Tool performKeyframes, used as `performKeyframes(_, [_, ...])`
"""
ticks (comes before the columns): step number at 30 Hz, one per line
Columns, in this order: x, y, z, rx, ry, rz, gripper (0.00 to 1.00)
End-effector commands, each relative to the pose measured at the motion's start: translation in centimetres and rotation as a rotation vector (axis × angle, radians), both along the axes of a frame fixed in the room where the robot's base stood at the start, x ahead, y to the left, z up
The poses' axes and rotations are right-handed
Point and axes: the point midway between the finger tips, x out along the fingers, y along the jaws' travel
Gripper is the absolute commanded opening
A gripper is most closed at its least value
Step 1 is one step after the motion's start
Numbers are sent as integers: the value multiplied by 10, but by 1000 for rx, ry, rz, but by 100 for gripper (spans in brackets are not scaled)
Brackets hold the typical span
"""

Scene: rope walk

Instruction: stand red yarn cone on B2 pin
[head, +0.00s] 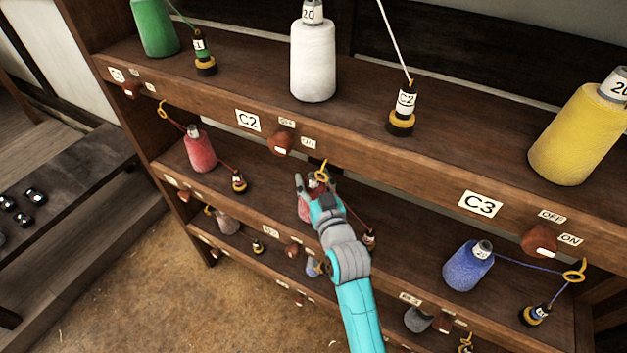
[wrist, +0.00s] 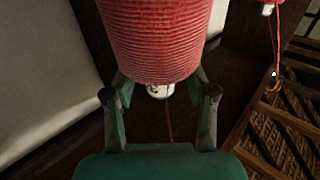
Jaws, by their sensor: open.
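A red yarn cone (head: 303,210) stands on the middle shelf, partly hidden behind my gripper (head: 317,188). Its pin and lower part are hard to see. In the wrist view the red yarn cone (wrist: 155,40) fills the top middle, with its white tip between the two fingers of my gripper (wrist: 160,92). The fingers are open, one on each side of the tip; I cannot tell whether they touch it. A second red cone (head: 200,150) stands farther left on the same shelf. The B2 label is not readable.
The upper shelf carries a green cone (head: 155,27), a white cone (head: 313,62) and a yellow cone (head: 577,135). A blue cone (head: 468,267) stands right on the middle shelf. A yellow guide ring (head: 322,172) hangs close by my gripper. Threads run to small bobbins. The upper shelf overhangs closely.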

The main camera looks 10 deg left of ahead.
Motion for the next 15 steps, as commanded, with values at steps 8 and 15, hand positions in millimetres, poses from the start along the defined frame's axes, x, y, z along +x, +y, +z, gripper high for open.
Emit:
performKeyframes(8, [-37, -18, -2, -2, 1, -1, 56])
performKeyframes(15, [-77, -37, -2, 0, 2, 0, 56])
